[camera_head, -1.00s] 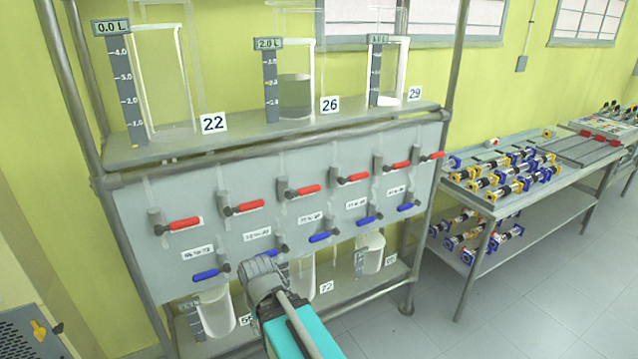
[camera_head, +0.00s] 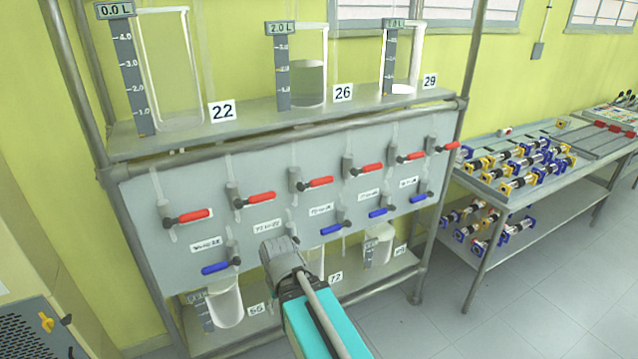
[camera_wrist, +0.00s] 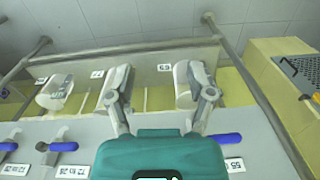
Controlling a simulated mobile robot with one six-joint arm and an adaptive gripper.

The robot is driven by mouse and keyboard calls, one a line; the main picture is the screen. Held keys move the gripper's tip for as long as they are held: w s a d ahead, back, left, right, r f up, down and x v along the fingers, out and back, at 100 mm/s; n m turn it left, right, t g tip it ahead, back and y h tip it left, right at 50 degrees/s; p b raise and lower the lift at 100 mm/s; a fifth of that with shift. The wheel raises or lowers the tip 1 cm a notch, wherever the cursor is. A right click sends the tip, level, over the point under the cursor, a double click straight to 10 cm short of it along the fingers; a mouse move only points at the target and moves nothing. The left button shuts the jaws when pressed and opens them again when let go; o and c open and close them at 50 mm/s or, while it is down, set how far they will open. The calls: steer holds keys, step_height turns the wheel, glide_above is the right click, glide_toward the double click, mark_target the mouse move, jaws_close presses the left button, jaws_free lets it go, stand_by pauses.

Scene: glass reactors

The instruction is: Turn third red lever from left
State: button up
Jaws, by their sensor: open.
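A row of several red levers runs across the grey panel (camera_head: 140,235) in the head view, all pointing right and roughly level. The third red lever from left (camera_head: 316,182) sits on a grey valve near the panel's middle. My gripper (camera_head: 280,250) is below and left of it, in front of the panel's lower part, apart from the lever. In the wrist view my gripper (camera_wrist: 160,80) shows two spread grey fingers with nothing held between them. No red lever shows in the wrist view. How near the fingertips are to the panel is hard to tell.
Blue levers (camera_head: 331,229) line the panel's lower row; my gripper hides part of that row. Glass vessels stand on the shelf above (camera_head: 180,146) and on the one below. A side table (camera_head: 480,190) with coloured parts stands right. Open floor lies front right.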

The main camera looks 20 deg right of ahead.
steer(key=w+d+r+m+t+y, duration=0.1)
steer(key=w+d+r+m+y, duration=0.2)
steer(key=w+d, duration=0.35)
steer(key=m+t+y+p, duration=0.2)
steer(key=m+t+y, duration=0.5)
steer(key=t+y, duration=0.25)
glide_toward(327, 182)
steer(key=shift+s+d+t, duration=0.35)
steer(key=shift+s+d, duration=0.3)
steer(key=shift+s, duration=0.2)
steer(key=shift+w+a, duration=0.1)
steer(key=shift+a, duration=0.05)
steer(key=b+x, duration=0.1)
steer(key=x, duration=1.2)
steer(key=shift+w+a+f, duration=0.1)
steer(key=shift+w, duration=0.15)
